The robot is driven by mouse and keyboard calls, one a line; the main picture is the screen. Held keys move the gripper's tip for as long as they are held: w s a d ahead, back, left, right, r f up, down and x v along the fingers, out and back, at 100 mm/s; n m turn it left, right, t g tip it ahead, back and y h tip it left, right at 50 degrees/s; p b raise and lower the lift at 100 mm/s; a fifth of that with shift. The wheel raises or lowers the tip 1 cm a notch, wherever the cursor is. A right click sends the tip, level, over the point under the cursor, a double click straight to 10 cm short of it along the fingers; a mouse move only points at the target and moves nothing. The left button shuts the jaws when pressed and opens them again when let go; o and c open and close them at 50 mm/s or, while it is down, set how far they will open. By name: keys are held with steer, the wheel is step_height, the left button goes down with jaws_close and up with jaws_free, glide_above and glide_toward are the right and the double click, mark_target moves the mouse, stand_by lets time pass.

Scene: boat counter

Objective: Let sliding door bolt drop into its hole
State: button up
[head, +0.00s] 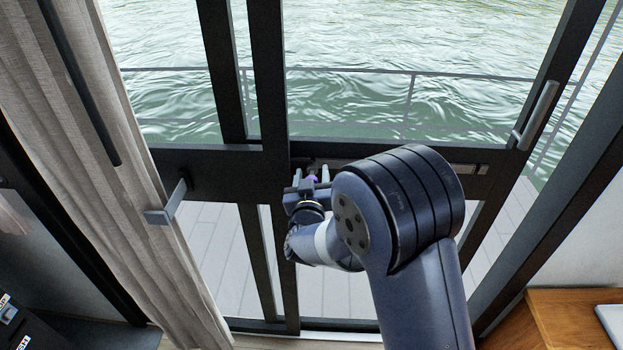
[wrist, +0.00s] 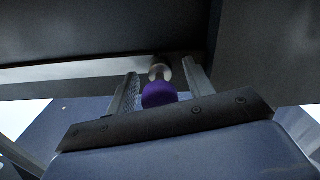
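The bolt's purple knob (wrist: 159,94) sits on a short metal stem (wrist: 159,68) by the dark sliding door frame (wrist: 90,75). In the head view the knob (head: 313,179) is a small purple spot at the door's middle rail. My gripper (wrist: 160,70) has its two fingers on either side of the knob, with a narrow gap showing on each side. It looks open around the knob and not clamped on it. The gripper also shows in the head view (head: 311,174). The bolt's hole is not visible.
A grey handle (head: 168,205) sticks out from the rail at left, beside a curtain (head: 130,170). Another handle (head: 537,113) is on the right frame. A wooden counter (head: 565,320) stands at lower right. Water and a railing show through the glass.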

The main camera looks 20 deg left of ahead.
steer(key=c, duration=0.8)
steer(key=shift+c, duration=0.2)
steer(key=shift+w, duration=0.1)
steer(key=shift+w+a, duration=0.1)
steer(key=shift+w, duration=0.35)
steer(key=shift+b, duration=0.3)
steer(key=o, duration=1)
steer(key=shift+c, duration=0.2)
steer(key=b+v, duration=0.2)
steer(key=v, duration=0.8)
steer(key=shift+s, duration=0.4)
